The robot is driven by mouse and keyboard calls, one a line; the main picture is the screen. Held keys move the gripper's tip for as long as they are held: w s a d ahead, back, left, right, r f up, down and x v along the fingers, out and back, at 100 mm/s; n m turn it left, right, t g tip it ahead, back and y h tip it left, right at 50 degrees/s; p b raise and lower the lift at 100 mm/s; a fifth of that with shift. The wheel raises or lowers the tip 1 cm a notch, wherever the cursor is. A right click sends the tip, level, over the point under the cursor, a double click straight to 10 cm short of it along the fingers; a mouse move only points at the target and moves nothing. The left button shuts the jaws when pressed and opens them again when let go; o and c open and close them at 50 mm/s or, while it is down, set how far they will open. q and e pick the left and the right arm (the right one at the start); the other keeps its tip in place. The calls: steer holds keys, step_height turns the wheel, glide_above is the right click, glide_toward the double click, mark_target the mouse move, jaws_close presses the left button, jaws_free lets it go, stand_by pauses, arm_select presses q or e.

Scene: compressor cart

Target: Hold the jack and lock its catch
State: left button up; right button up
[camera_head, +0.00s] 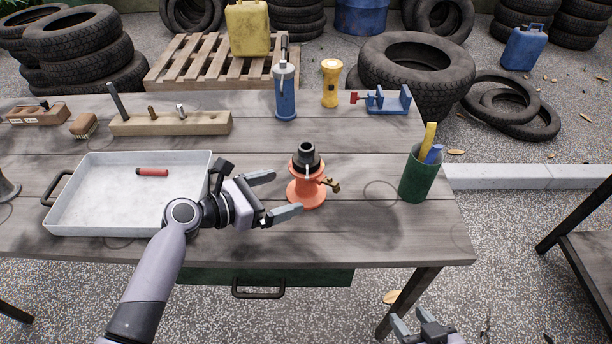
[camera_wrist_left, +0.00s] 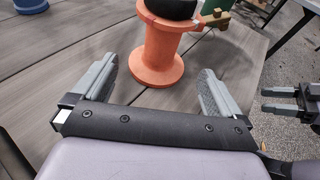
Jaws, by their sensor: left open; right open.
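The jack (camera_head: 306,190) stands upright on the table, with an orange flanged body and a black top. A brass-coloured catch (camera_head: 331,184) sticks out on its right side. In the left wrist view the jack (camera_wrist_left: 158,60) stands just ahead, between the lines of the fingers, and the catch (camera_wrist_left: 213,18) shows at the top. My left gripper (camera_head: 281,193) is open and empty, its fingers pointing at the jack from the left. I cannot tell whether a finger touches it. My right gripper (camera_head: 422,326) is open and empty, low in front of the table; it also shows in the left wrist view (camera_wrist_left: 286,100).
A metal tray (camera_head: 85,225) holding a red-handled item is left of the jack. A green cup (camera_head: 416,178) with markers stands to the right. A blue pump-like tool (camera_head: 286,95), a yellow flashlight (camera_head: 331,85) and a blue vise (camera_head: 388,100) stand behind.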

mark_target(297, 188)
arm_select(q)
steer(key=b+x, duration=0.1)
steer(key=x, duration=0.4)
steer(key=shift+w+d+f+b, duration=0.25)
steer(key=shift+w+d+b, duration=0.1)
steer(key=shift+d+b, duration=0.1)
steer(key=shift+w+d, duration=0.1)
steer(key=shift+d, duration=0.05)
arm_select(e)
steer(key=shift+w+a+f, duration=0.15)
steer(key=shift+w+f, duration=0.05)
steer(key=shift+f, duration=0.85)
arm_select(q)
steer(key=c, duration=1.2)
arm_select(e)
steer(key=shift+f, duration=0.1)
steer(key=shift+s+f, duration=0.1)
steer(key=shift+f, duration=0.05)
